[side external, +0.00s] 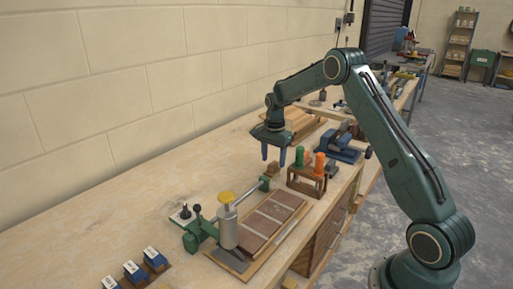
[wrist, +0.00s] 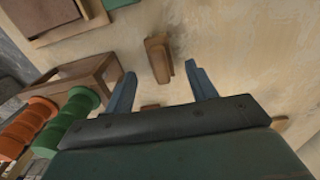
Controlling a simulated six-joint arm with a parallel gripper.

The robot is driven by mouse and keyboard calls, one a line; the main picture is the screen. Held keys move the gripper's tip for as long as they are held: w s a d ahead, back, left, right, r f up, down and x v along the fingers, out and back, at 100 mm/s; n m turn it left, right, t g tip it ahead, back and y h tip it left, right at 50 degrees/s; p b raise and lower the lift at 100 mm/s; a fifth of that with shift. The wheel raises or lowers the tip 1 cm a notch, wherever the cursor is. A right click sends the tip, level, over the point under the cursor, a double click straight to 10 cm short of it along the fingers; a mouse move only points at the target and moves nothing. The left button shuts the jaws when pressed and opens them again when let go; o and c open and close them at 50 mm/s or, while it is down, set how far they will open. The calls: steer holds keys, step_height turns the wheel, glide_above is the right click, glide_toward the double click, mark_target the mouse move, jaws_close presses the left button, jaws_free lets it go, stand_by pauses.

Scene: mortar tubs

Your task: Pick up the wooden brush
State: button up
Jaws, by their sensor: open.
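A brown wooden piece that looks like the wooden brush (wrist: 158,58) lies on the bench in the wrist view. It shows between and just beyond my fingertips, narrow and roughly upright in the picture. Its bristles cannot be made out. In the side external view a small brown piece (side external: 273,171), probably the same brush, sits below my gripper (side external: 273,157). My gripper points down with its two blue fingers apart and empty, above the bench. The fingers also show spread in the wrist view (wrist: 160,72).
A wooden rack (side external: 306,183) with green and orange grips stands close to the right of my gripper. A green clamp tool with a cylinder (side external: 228,226) and a board with brown tiles (side external: 270,218) lie nearer the camera. Bare bench (side external: 205,160) lies left toward the wall.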

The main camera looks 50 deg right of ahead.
mark_target(273, 163)
steer(key=shift+a+f, duration=0.1)
steer(key=shift+f, duration=2.45)
steer(key=c, duration=1.1)
step_height(273, 163, up, 20)
steer(key=shift+r, duration=0.1)
